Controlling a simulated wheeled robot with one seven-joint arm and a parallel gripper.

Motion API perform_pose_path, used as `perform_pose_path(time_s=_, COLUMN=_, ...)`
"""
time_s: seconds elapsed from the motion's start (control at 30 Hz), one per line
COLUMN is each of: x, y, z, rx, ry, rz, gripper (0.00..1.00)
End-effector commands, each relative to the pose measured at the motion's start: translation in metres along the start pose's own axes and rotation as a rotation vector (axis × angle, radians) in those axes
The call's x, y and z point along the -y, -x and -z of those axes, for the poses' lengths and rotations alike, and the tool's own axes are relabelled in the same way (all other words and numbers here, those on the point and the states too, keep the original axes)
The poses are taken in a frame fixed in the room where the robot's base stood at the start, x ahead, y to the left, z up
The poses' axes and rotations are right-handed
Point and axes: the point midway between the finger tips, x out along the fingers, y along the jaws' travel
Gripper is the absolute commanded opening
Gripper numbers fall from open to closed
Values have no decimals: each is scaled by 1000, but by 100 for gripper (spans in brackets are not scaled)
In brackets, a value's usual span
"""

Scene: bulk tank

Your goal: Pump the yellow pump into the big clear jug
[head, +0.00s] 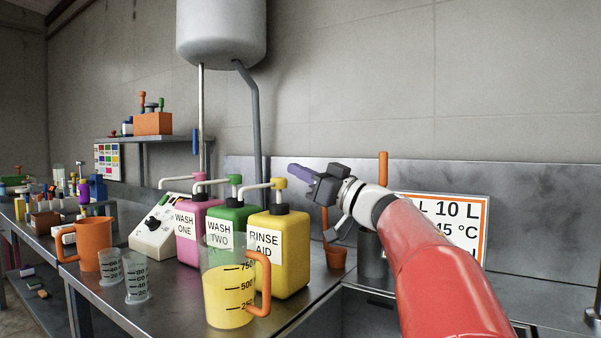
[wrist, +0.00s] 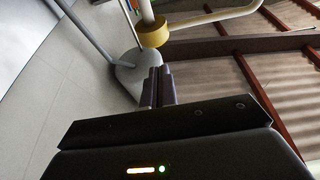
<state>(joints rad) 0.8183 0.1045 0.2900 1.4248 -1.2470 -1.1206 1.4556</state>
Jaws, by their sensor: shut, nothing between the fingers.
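The yellow pump (head: 281,184) tops the yellow RINSE AID canister (head: 285,270), its pale spout pointing left. The big clear jug (head: 214,296), with an orange handle, stands upright on the bench in front of this canister. Yellow liquid shows in its lower part; the exact level is hard to read. My gripper (head: 293,168) is shut and empty, its purple fingers just above the yellow pump head. I cannot tell whether they touch it. In the wrist view the shut fingers (wrist: 158,87) point toward the yellow pump (wrist: 153,33) and its spout.
Pink WASH ONE (head: 187,245) and green WASH TWO (head: 219,240) canisters stand left of the yellow one. Two small clear cups (head: 137,280) and an orange jug (head: 95,256) stand further left. A grey tank (head: 221,30) hangs above. A sign (head: 470,212) stands right.

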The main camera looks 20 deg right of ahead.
Motion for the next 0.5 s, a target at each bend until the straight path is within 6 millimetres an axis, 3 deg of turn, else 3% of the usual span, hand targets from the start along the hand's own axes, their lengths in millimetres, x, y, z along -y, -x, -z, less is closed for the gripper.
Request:
perform_pose_path(time_s=0.3, x=3, y=59, z=-1, rx=-3, ry=3, rz=5, gripper=0)
perform_pose_path(time_s=0.5, x=3, y=74, z=0, rx=-3, ry=1, rz=7, gripper=0)
